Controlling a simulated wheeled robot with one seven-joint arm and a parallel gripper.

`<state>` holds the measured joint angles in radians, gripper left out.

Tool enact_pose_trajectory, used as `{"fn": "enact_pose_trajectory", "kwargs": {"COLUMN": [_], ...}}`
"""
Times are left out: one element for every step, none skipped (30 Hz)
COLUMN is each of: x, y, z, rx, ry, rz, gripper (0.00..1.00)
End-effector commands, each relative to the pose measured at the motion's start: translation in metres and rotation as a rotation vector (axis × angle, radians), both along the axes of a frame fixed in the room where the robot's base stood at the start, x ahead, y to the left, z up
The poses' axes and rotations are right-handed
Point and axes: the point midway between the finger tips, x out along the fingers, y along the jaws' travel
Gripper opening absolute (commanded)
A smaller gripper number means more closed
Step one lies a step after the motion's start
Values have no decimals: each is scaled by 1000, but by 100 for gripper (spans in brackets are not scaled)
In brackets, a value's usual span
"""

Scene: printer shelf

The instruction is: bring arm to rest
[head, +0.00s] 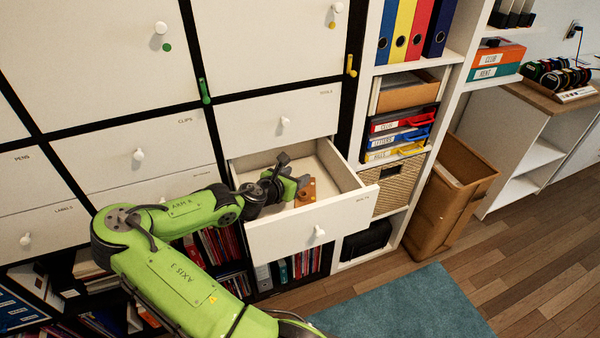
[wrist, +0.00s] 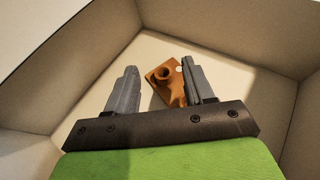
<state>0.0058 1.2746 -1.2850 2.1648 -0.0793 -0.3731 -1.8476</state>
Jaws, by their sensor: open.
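My green arm reaches to an open white drawer (head: 283,238) in the cabinet. An orange-brown part with a round hollow boss (head: 306,193) lies on the drawer floor. In the wrist view the orange-brown part (wrist: 162,76) lies beyond the fingers, close to the right one, which hides some of it. I cannot tell whether they touch.
A closed drawer (head: 285,119) is directly above the open one. A wicker basket (head: 393,183) and stacked trays (head: 397,133) stand in the shelf to the right. A brown bin (head: 447,207) stands on the floor. A teal rug (head: 410,305) lies in front, clear of objects.

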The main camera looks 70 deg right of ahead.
Motion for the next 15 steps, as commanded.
{"fn": "enact_pose_trajectory", "kwargs": {"x": [2,3,3,4,4,4,4,4,4,4,4,4,4,4,4], "y": [11,17,23,27,31,34,36,37,38,38,38,37,37,37,37], "z": [9,11,14,15,16,17,18,18,18,17,17,17,17,17,17], "rx": [1,1,1,1,1,0,0,0,0,0,-1,-1,-1,-1,-1], "ry": [-1,0,0,-1,-1,0,0,0,0,0,1,1,1,1,1], "rz": [3,2,1,2,1,0,0,0,0,-1,-1,-1,-1,-1,-1], "gripper": [53,53,53,53,53,53,53,53,53,53,53,53,53,53,53]}}
